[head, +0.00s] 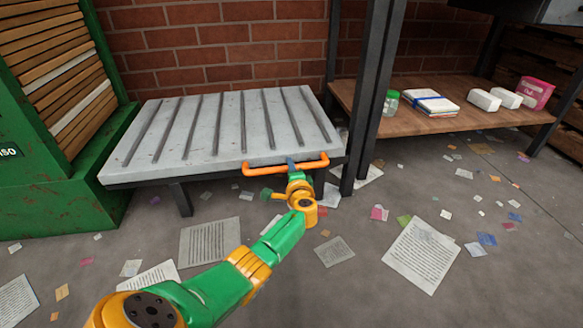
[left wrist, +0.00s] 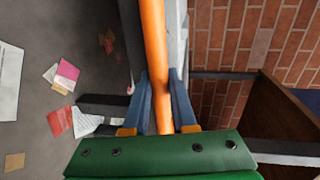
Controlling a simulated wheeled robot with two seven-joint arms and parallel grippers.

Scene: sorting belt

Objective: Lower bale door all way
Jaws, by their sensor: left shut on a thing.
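The bale door (head: 222,125) is a grey ribbed panel. In the head view it lies about level, low above the floor, in front of the brick wall. An orange bar handle (head: 262,170) runs along its front edge. My left gripper (head: 291,165) is at the right part of this handle. In the left wrist view the blue fingers of my left gripper (left wrist: 160,105) are on both sides of the orange handle (left wrist: 155,60), shut on it. The fingertips are partly hidden in the head view. My right gripper is not in view.
A green machine (head: 90,190) with stacked slats stands at the left. A dark post (head: 372,100) and a wooden shelf (head: 440,118) with a jar, papers and boxes are at the right. Paper sheets (head: 422,252) and scraps litter the floor.

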